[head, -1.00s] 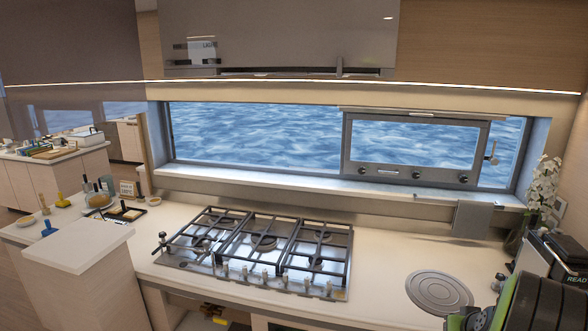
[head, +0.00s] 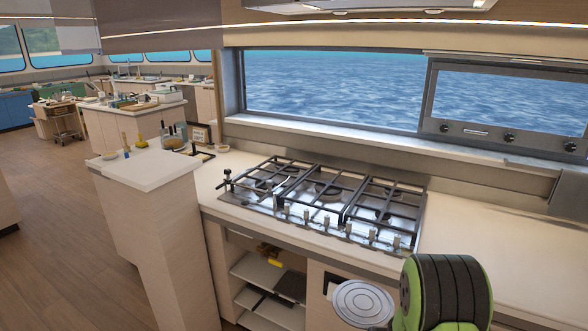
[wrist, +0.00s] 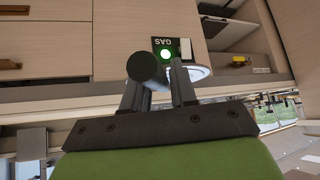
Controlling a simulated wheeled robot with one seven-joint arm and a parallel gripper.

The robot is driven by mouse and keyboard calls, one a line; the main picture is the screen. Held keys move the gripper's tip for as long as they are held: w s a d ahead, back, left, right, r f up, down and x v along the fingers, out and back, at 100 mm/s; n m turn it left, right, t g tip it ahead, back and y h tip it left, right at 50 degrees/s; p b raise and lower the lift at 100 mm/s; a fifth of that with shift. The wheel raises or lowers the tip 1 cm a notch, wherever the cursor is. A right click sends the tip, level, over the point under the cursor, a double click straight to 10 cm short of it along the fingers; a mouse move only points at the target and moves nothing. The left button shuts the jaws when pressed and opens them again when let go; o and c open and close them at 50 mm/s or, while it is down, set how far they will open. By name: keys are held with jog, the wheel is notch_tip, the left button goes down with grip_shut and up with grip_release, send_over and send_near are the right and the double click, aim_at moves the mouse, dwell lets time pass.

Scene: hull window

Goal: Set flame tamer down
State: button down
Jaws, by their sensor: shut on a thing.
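The flame tamer (head: 363,303) is a round, light grey disc with concentric rings. In the head view it shows low, in front of the cabinet front below the hob. My gripper (wrist: 157,82) is shut on it; a dark round handle end shows between the fingers in the wrist view, with part of the pale disc (wrist: 201,73) behind them. In the head view my green and black arm hides the fingers. The hob (head: 322,205) has dark grates over several burners and a row of knobs. Its grates look empty.
Bare counter (head: 475,250) lies right of the hob. Open shelves (head: 265,285) are under the hob. A gas panel (wrist: 170,50) with a green light is close to my gripper.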

jog(key=s+a+f+n+b, duration=0.1)
jog(key=s+a+f, duration=0.3)
jog(key=f, duration=0.5)
jog(key=shift+s+a+f+y+b, duration=0.25)
jog(key=shift+a+y+b, duration=0.15)
jog(key=shift+a, duration=0.75)
jog(key=shift+w, duration=0.1)
